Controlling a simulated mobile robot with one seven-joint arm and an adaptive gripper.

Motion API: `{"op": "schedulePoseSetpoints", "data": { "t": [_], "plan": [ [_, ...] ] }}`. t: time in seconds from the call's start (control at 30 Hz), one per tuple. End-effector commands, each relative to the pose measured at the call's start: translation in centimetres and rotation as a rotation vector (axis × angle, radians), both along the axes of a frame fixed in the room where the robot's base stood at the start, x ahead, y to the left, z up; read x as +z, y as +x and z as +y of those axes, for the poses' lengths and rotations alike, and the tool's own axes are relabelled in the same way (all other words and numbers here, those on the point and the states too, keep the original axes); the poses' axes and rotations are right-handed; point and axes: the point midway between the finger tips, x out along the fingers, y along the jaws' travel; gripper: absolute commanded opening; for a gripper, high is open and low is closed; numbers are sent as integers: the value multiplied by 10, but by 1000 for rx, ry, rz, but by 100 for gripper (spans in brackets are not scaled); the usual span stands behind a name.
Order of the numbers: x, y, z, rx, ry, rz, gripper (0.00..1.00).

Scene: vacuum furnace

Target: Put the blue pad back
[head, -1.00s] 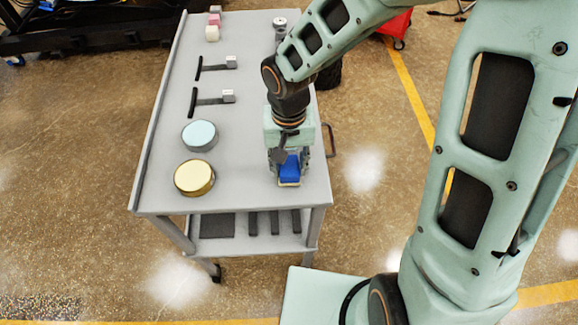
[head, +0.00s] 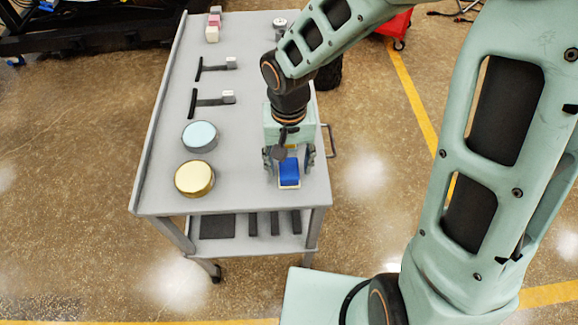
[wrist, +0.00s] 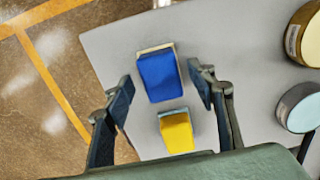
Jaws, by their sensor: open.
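The blue pad (head: 289,172) lies on a cream-coloured base at the front right of the cart top. It also shows in the wrist view (wrist: 158,75), with a pale edge behind it. My gripper (head: 289,158) is over the near right part of the cart, pointing down. In the wrist view its open fingers (wrist: 161,80) stand on either side of the blue pad, with gaps on both sides, holding nothing. A yellow block (wrist: 176,130) sits close beside the blue pad in the wrist view; the gripper mostly hides it in the head view.
The grey cart top (head: 240,185) also carries a gold round tin (head: 194,178) and a pale blue round tin (head: 199,135) to the left. Two black T-shaped tools (head: 211,101) and small pink and white blocks (head: 213,25) are farther back. A handle projects at the right edge.

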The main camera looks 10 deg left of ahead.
Motion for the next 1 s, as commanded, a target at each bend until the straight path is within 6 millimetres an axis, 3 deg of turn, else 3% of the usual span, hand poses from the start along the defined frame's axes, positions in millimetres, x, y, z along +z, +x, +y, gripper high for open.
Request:
{"op": "schedulePoseSetpoints", "data": {
  "t": [0.3, 0.5, 1.0],
  "plan": [
    [68, 2, 1, -1, 1, -6, 52],
    [93, 1, 1, -1, 2, -4, 52],
    [99, 0, 1, 0, 1, 0, 52]
  ]
}}
